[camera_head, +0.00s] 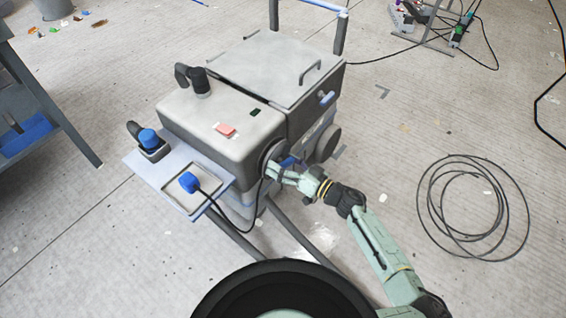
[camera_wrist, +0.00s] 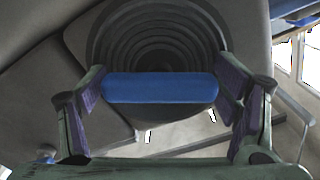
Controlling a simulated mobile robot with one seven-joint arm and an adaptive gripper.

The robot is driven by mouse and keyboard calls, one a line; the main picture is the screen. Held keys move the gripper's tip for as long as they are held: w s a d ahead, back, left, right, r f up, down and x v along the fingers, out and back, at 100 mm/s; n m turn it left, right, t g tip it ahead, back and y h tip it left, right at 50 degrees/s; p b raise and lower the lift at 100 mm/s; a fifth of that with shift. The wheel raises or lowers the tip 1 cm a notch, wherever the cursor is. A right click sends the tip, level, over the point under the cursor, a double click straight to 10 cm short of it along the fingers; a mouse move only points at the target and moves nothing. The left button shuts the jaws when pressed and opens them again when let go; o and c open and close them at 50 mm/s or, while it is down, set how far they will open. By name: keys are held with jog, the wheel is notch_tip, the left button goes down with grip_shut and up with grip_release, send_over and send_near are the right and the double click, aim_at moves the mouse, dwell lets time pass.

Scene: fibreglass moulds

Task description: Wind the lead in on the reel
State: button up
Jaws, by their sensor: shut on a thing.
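A dark round reel (camera_head: 267,153) sits on the side of a grey wheeled machine (camera_head: 220,117). In the wrist view the reel (camera_wrist: 158,35) shows stepped rings, with a blue handle (camera_wrist: 160,88) across its lower part. My gripper (camera_head: 284,168) is at the reel; in the wrist view its purple-padded fingers (camera_wrist: 160,90) stand at both ends of the handle, shut on it. The black lead (camera_head: 228,218) hangs in a loop between the reel side and a blue plug (camera_head: 188,181) on the machine's side shelf. Its end at the reel is hidden behind my gripper.
A loose coil of black cable (camera_head: 421,208) lies on the floor at the right. A second blue-topped part (camera_head: 149,139) stands on the shelf (camera_head: 136,164). A dark table (camera_head: 40,95) is at the left. Open floor lies right of the machine.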

jog(key=n, duration=0.5)
jog(key=shift+c, duration=0.3)
jog(key=o, duration=1.5)
jog(key=shift+o, duration=0.2)
jog(key=v, duration=1.2)
